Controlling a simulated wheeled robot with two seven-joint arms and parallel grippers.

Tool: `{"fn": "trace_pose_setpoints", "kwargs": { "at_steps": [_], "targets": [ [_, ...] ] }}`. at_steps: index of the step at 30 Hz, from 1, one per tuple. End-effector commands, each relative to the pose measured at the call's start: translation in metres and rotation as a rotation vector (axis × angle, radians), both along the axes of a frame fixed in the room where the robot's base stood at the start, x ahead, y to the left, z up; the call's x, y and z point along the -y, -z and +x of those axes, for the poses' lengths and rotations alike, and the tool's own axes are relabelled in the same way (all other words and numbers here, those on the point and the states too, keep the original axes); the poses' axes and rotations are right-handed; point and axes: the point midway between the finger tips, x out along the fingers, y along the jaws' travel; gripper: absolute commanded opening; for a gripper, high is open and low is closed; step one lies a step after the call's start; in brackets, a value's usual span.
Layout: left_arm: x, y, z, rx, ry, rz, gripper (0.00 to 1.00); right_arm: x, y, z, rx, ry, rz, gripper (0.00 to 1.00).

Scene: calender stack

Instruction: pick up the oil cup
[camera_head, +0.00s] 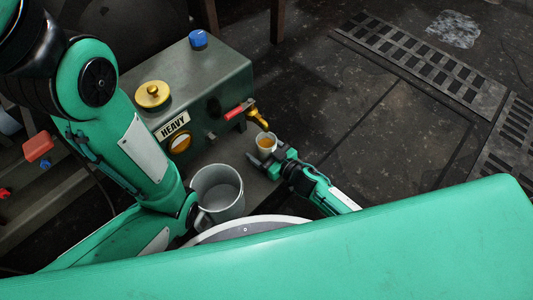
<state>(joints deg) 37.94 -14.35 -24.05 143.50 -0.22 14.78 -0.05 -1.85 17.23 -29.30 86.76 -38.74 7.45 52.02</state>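The oil cup (266,143) is a small pale cup with amber liquid in it. It is upright, just below the brass tap (257,117) on the front of the grey-green oil tank (212,85). My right gripper (268,160) is right at the cup, with its dark fingers low against the cup's near side. The fingers and the lower part of the cup overlap, so I cannot tell whether they are closed on it. My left arm crosses the left side of the view, and its gripper is not visible.
A larger grey mug (217,192) stands on the bench left of my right gripper. The tank carries a brass cap (152,95), a blue knob (198,39) and a "HEAVY" label (173,126). Open dark floor with grates (420,62) lies to the right.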

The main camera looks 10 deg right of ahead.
Motion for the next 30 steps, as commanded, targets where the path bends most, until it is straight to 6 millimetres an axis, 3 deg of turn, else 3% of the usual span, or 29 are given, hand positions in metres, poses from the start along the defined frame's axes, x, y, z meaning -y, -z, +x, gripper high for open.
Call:
{"fn": "trace_pose_setpoints", "kwargs": {
  "at_steps": [6,15,30],
  "targets": [
    [0.0021,-0.0022,-0.0005,0.003,0.002,0.005,0.37,-0.0003,-0.0004,0.0003,0.0,0.0,0.0,0.77],
    [0.0009,-0.0003,0.0018,-0.001,-0.003,0.003,0.37,-0.0004,-0.0009,0.0003,0.001,0.0,0.001,0.23],
    [-0.001,-0.003,0.0033,-0.009,-0.008,0.0,0.37,-0.0004,-0.0057,0.0002,0.001,0.0,0.001,0.23]
  ]
}}
